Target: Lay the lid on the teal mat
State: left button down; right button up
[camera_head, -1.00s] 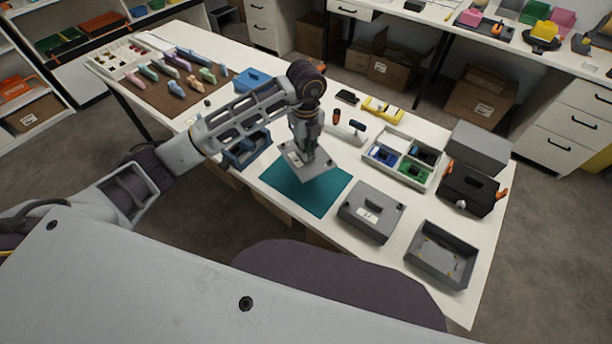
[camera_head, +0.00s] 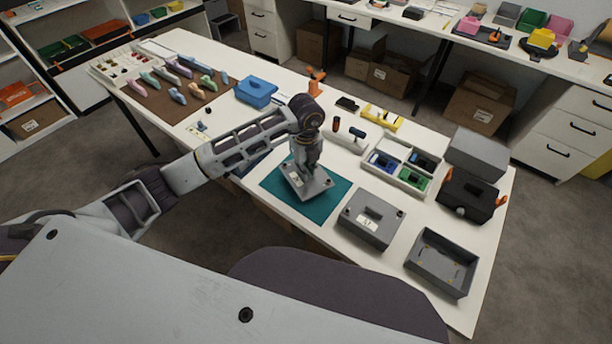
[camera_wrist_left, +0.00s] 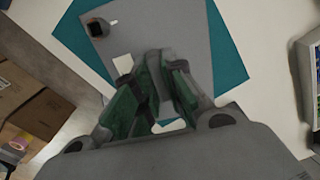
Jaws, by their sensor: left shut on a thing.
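The grey lid (camera_head: 318,186) is a flat plate with a white label and dark knobs near its corners. My left gripper (camera_head: 304,168) is shut on it from above. The lid is roughly level over the teal mat (camera_head: 330,207), whose edges show around it; I cannot tell whether it touches the mat. In the left wrist view the lid (camera_wrist_left: 190,25) fills the top middle, under the fingers of my left gripper (camera_wrist_left: 164,65), with the teal mat (camera_wrist_left: 228,62) showing on both sides. My right gripper is not in view.
Right of the mat stand a grey box with a label (camera_head: 359,226) and an open grey tray (camera_head: 436,268). Behind them are a divided white tray (camera_head: 399,184) and a black case (camera_head: 467,198). A blue box (camera_head: 257,91) stands farther back.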

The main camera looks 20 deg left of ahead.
pick_arm(q)
notch_tip(320, 180, down, 2)
jog(key=shift+f, duration=0.95)
jog(key=c, duration=1.5)
grip_release()
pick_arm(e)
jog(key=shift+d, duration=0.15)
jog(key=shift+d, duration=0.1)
